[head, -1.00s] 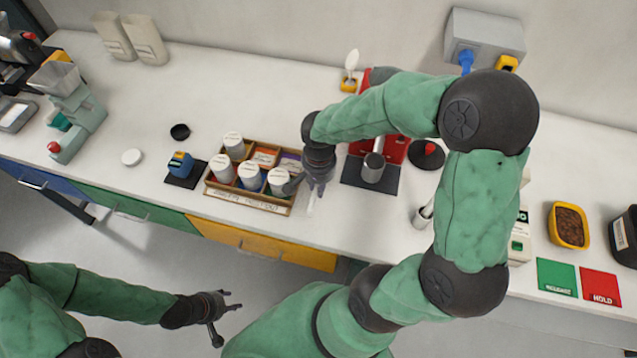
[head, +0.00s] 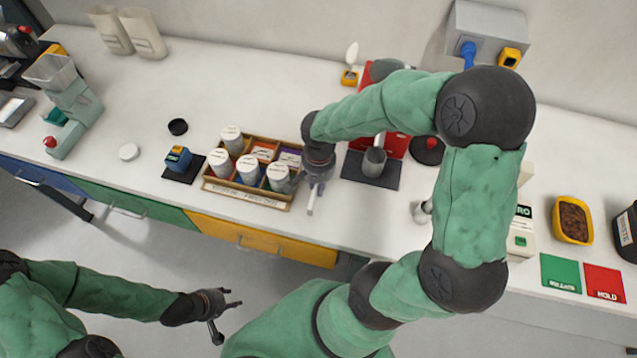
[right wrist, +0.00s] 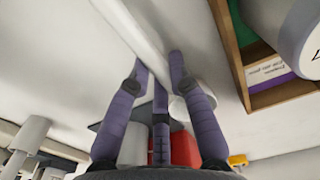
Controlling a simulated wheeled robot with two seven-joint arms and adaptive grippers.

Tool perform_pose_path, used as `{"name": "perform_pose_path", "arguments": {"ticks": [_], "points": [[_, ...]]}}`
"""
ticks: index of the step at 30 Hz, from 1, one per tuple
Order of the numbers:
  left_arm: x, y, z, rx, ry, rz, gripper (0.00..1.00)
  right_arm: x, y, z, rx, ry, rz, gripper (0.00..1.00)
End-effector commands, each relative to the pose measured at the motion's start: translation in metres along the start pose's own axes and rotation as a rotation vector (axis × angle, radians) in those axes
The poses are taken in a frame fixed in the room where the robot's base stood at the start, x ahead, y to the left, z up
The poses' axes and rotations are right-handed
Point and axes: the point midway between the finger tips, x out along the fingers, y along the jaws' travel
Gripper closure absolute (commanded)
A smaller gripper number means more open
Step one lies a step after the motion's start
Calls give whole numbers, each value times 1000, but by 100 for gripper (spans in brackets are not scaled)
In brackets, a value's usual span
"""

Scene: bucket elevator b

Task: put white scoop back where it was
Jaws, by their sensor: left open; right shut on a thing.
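My right gripper (head: 317,186) is above the bench just right of the wooden box of jars. It is shut on a slim white piece, taken to be the white scoop (head: 311,203), which points toward the bench's front edge. In the right wrist view the white piece (right wrist: 135,28) runs between the fingers (right wrist: 162,72); its far end is partly hidden. Another white spoon-like piece (head: 352,54) stands upright in a small yellow holder (head: 349,78) at the back. My left gripper (head: 228,312) is open and empty, low in front of the drawers.
The wooden box (head: 246,199) holds several white jars, close beside my right gripper. A dark mat (head: 371,180) with a grey cup (head: 374,161) and a red stand (head: 396,146) lie to the right. The bench behind the box is clear.

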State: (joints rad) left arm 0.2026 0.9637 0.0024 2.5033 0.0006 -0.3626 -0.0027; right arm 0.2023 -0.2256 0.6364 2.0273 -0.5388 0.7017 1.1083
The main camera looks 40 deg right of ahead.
Motion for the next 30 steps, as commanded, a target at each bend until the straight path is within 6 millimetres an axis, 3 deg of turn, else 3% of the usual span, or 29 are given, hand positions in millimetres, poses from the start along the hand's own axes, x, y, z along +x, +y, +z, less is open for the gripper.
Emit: {"name": "perform_pose_path", "arguments": {"ticks": [11,12,15,25,30], "points": [[6,-2,0,0,0,0,56,7,0,0,0,1,0,100],[6,-2,0,0,0,0,56,7,0,0,0,1,0,74],[6,-2,0,0,0,0,56,6,0,0,0,1,0,52],[6,-2,0,0,0,0,56,5,0,0,0,1,0,52],[6,-2,0,0,0,0,56,-10,-1,-1,1,3,-2,52]]}}
